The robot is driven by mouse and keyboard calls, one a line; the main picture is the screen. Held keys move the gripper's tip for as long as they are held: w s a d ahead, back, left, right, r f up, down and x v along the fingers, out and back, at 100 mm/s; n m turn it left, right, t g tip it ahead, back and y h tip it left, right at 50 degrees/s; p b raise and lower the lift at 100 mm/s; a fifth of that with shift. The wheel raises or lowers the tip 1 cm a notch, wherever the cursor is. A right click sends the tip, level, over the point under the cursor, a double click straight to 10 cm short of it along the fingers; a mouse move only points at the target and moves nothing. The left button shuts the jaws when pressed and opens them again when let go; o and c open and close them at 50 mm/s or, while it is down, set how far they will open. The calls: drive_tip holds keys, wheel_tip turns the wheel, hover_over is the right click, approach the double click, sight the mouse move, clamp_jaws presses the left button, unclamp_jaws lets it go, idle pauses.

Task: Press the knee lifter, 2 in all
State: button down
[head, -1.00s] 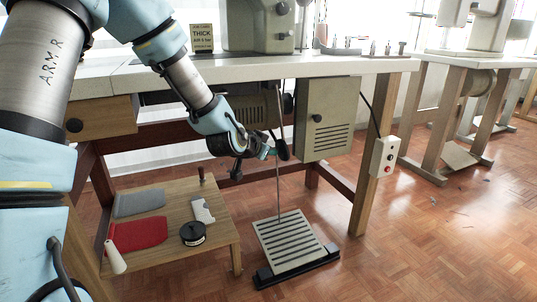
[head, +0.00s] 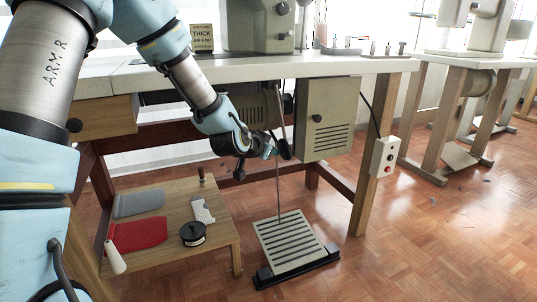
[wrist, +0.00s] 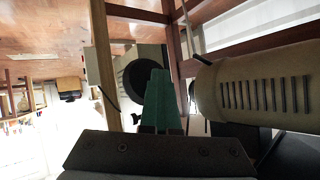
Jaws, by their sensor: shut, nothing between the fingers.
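The knee lifter is a black pad (head: 285,149) on a rod hanging under the sewing table, between the motor and the grey box. In the wrist view its round black pad (wrist: 133,78) lies just left of my fingertips and is partly hidden behind them. My gripper (head: 272,151) is under the tabletop, just left of the pad, at about its height. Its teal fingers (wrist: 161,88) are shut together with nothing between them. The fingertips look very close to the pad; I cannot tell whether they touch it.
The ribbed motor (wrist: 255,90) is close to the right of my fingers in the wrist view. The grey box (head: 327,118) is right of the pad. A slatted foot pedal (head: 288,242) stands below, beside a low wooden shelf (head: 222,246). Open floor is to the right.

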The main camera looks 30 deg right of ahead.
drive_tip(key=shift+a, duration=0.1)
drive_tip(key=shift+w+a+r+p, duration=0.15)
drive_tip(key=shift+a+p, duration=0.1)
drive_tip(key=shift+a, duration=1.05)
drive_tip(key=shift+w+a+f+p, duration=0.1)
drive_tip(key=shift+w+a+p, duration=0.1)
drive_tip(key=shift+a, duration=1.05)
drive_tip(key=shift+w+a+r+p, duration=0.15)
drive_tip(key=shift+a+p, duration=0.2)
drive_tip(key=shift+a, duration=0.9)
drive_tip(key=shift+w+a+f+p, duration=0.1)
drive_tip(key=shift+a+p, duration=0.2)
drive_tip(key=shift+a, duration=0.95)
